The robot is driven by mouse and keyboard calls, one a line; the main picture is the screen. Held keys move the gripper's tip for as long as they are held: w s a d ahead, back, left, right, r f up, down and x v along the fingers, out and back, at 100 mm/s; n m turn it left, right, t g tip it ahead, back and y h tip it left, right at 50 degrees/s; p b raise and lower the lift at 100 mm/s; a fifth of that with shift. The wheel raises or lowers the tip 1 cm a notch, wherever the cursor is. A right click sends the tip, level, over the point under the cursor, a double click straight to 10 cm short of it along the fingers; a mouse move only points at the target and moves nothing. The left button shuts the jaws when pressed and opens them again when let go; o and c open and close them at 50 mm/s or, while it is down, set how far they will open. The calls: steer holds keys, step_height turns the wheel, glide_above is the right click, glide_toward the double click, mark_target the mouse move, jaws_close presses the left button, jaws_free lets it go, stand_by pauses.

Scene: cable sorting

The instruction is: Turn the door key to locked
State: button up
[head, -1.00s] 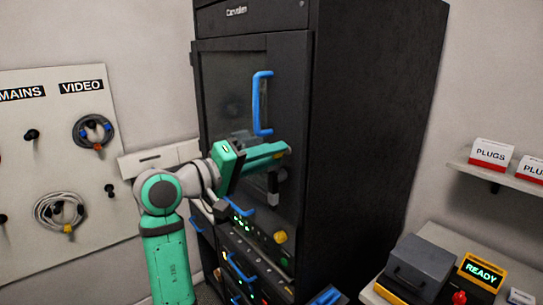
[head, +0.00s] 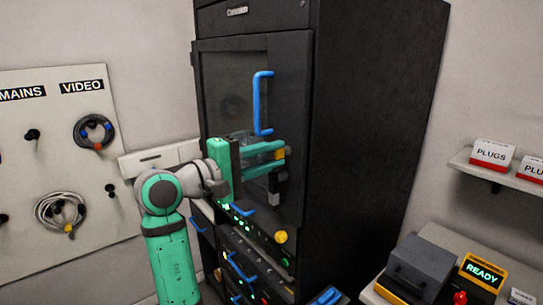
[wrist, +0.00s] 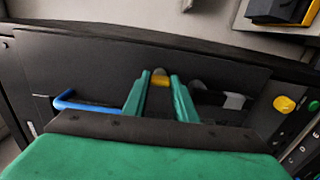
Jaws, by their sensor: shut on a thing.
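The tall black cabinet's door (head: 290,75) has a dark window and a vertical blue handle (head: 263,103). It looks closed. My gripper (head: 281,155) is at the door, below the blue handle and near the door's right edge. Its green fingers are shut on the small yellow key (wrist: 160,80), seen between the fingertips in the wrist view. The key's lock and its exact angle are mostly hidden by the fingers. A grey latch-like piece (head: 274,182) is on the door just below the fingers.
A yellow knob (head: 281,237) and lit panels with blue handles are lower on the cabinet. A bench with a grey box (head: 422,266) and a READY display (head: 482,271) stands at the right. A cable board (head: 60,160) hangs at the left.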

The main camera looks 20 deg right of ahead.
steer(key=o, duration=1)
steer(key=shift+s+d, duration=0.1)
steer(key=shift+o, duration=0.2)
steer(key=v, duration=1.1)
steer(key=shift+f, duration=0.1)
